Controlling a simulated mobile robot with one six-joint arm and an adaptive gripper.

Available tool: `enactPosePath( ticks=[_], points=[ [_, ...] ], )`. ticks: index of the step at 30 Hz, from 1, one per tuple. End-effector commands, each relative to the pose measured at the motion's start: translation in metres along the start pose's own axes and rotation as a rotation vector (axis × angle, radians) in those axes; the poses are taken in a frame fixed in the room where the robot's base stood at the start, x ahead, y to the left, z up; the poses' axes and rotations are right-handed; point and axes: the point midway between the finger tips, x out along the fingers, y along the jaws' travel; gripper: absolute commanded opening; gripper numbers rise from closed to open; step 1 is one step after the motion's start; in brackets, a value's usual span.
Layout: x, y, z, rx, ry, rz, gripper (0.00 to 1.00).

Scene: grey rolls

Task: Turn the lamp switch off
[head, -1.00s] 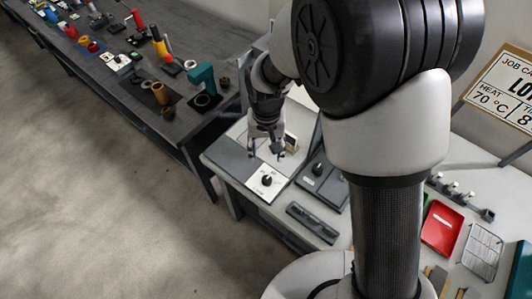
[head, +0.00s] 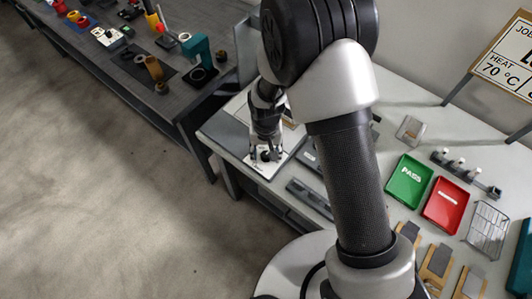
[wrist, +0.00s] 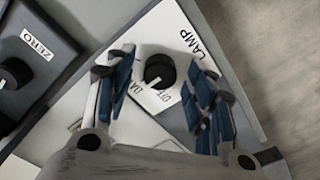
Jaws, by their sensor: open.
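The lamp switch is a black round knob (wrist: 159,71) on a white plate (wrist: 176,28) marked LAMP in the wrist view. Smaller lettering beside the knob is partly hidden and hard to read. In the head view the white plate (head: 284,163) lies near the bench's front left. My gripper (wrist: 163,62) is open, with one blue-padded finger on each side of the knob. I cannot tell whether either finger touches it. In the head view my gripper (head: 266,153) is low over the plate and covers much of the knob.
A dark box marked ZERO (wrist: 40,50), with its own black knob, stands close beside the plate. On the bench are a green PASS tray (head: 409,182), a red tray (head: 446,205) and a wire rack (head: 488,230). A tool-covered dark bench (head: 120,68) stands at left.

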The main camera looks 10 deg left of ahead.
Motion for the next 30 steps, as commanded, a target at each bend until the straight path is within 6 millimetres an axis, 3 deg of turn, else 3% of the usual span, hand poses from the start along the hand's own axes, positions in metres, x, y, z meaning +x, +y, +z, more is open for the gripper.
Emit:
enactPosePath(
  ticks=[9,30],
  points=[
    [0.002,0.0,-0.0001,0.0,0.0,0.0,0.49],
    [0.0018,0.0,0.0,0.0,0.0,0.0,0.05]
  ],
)
